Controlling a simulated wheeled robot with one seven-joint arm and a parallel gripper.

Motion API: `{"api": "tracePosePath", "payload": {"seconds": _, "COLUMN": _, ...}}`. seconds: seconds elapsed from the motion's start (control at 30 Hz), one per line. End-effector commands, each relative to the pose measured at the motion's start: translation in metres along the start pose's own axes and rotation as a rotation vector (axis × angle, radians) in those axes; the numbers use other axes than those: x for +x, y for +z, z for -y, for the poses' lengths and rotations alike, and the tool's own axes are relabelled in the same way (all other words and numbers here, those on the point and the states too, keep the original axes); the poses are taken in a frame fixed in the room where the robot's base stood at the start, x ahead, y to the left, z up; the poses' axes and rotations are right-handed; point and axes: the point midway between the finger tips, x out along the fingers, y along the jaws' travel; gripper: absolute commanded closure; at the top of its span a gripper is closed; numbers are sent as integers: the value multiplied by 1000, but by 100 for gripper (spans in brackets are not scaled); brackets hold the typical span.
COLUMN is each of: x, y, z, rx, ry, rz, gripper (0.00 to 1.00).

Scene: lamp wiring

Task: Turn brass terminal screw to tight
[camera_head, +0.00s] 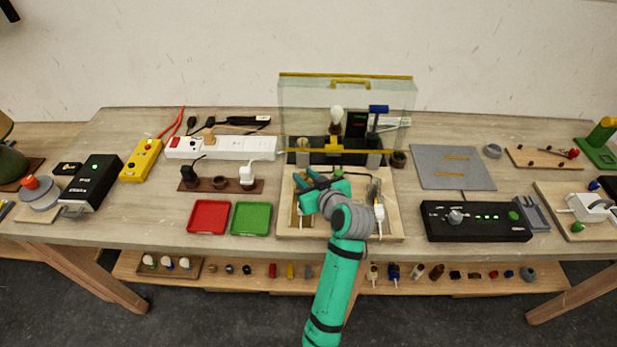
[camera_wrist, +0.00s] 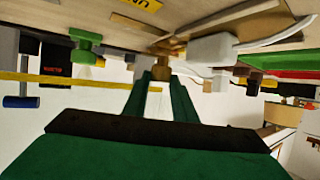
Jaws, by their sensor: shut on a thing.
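My gripper (camera_head: 309,188) is over the left part of the pale wooden wiring board (camera_head: 289,231), its green fingers toward the left. In the wrist view, my gripper (camera_wrist: 161,83) has its two green fingers closed on a small brass-brown piece (camera_wrist: 162,73), which I take to be the brass terminal screw. The gripper and arm hide much of the board in the head view. I cannot tell how far the screw is turned.
A clear case (camera_head: 300,100) with yellow edges stands behind the board, with a bulb (camera_head: 336,116) by it. A red tray (camera_head: 208,217) and a green tray (camera_head: 251,219) lie left. A black box (camera_head: 477,221) stands right. A white plug (camera_head: 379,213) is on the board's right side.

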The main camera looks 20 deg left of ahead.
Motion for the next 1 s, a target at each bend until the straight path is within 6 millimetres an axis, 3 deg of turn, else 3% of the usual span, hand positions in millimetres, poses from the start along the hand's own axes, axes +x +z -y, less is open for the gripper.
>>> {"api": "tracePosePath", "payload": {"seconds": 0.03, "x": -2, "y": -1, "z": -7, "rx": 2, "ry": 15, "rz": -5, "gripper": 98}}
{"api": "tracePosePath", "payload": {"seconds": 0.47, "x": -2, "y": -2, "z": -6, "rx": 1, "ry": 16, "rz": -6, "gripper": 98}}
{"api": "tracePosePath", "payload": {"seconds": 0.5, "x": -2, "y": -2, "z": -6, "rx": 1, "ry": 16, "rz": -6, "gripper": 71}}
{"api": "tracePosePath", "payload": {"seconds": 0.57, "x": -2, "y": -2, "z": -6, "rx": 1, "ry": 15, "rz": -6, "gripper": 57}}
{"api": "tracePosePath", "payload": {"seconds": 0.87, "x": -1, "y": -1, "z": -3, "rx": 0, "ry": 7, "rz": -3, "gripper": 57}}
{"api": "tracePosePath", "payload": {"seconds": 1.0, "x": -10, "y": -1, "z": -3, "rx": 1, "ry": 8, "rz": -3, "gripper": 57}}
